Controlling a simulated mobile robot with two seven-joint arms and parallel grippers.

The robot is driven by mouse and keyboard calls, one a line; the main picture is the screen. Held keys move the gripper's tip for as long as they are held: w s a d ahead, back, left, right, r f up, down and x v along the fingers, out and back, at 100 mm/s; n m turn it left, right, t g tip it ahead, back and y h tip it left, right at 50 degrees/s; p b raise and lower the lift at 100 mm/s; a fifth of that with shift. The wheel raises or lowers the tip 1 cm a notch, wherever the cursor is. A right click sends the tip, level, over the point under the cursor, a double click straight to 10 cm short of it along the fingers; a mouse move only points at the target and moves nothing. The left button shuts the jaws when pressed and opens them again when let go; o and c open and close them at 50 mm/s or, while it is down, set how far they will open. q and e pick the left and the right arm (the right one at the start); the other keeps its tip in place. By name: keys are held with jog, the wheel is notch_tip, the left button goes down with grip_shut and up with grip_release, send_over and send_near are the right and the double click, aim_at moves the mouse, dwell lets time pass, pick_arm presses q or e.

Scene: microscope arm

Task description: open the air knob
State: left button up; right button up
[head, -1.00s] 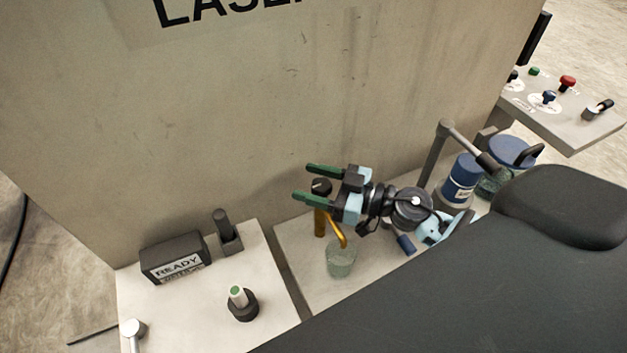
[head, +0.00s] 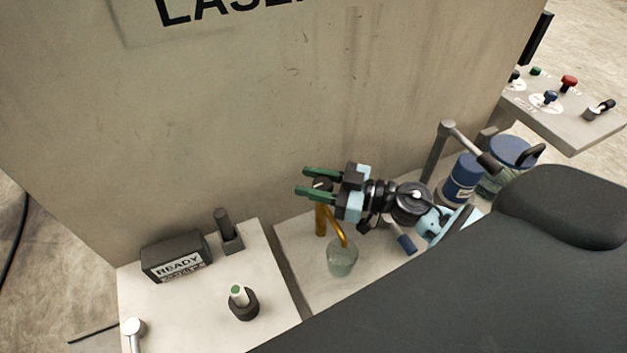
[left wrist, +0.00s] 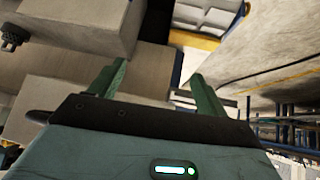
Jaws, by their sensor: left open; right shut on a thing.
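The knob (head: 322,184) is small and dark and sits on top of a bent brass pipe (head: 320,220); I see no label that marks it as the air knob. My right gripper (head: 305,181) has its two green fingers on either side of this knob and is shut on it. The fingers hide part of the knob. My left gripper (left wrist: 158,72) shows only in the left wrist view, with its green fingers apart and nothing between them.
A glass cup (head: 342,258) stands below the pipe's outlet. A READY box (head: 176,258) and a green-tipped knob (head: 243,302) are on the left ledge. Blue jars (head: 462,178) stand at right, beside a grey jointed arm (head: 438,160). A tall beige panel (head: 270,110) rises behind.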

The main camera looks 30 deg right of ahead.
jog(key=n+g+y, duration=0.3)
jog(key=g, duration=0.1)
jog(key=shift+s+n+g, duration=0.15)
jog(key=shift+n+g, duration=0.15)
jog(key=shift+s+a+n+g+y+b, duration=0.15)
jog(key=shift+n+g+y+b, duration=0.25)
jog(key=shift+n+g, duration=0.55)
jog(key=shift+s+a+n+g+y+b, duration=0.15)
jog(key=shift+n+g+y, duration=0.4)
jog(key=shift+g, duration=0.7)
jog(key=shift+d+g, duration=0.1)
jog(key=shift+g, duration=0.2)
jog(key=o, duration=1)
jog(key=r, duration=0.3)
jog(key=shift+s+r, duration=0.35)
jog(key=s+a, duration=0.3)
jog(key=s, duration=0.4)
jog(key=s+a+r, duration=0.1)
jog(key=s+a, duration=0.2)
jog(key=s, duration=0.4)
jog(key=shift+a+r+p, duration=0.15)
jog(key=shift+a+p, duration=0.15)
jog(key=shift+p, duration=0.1)
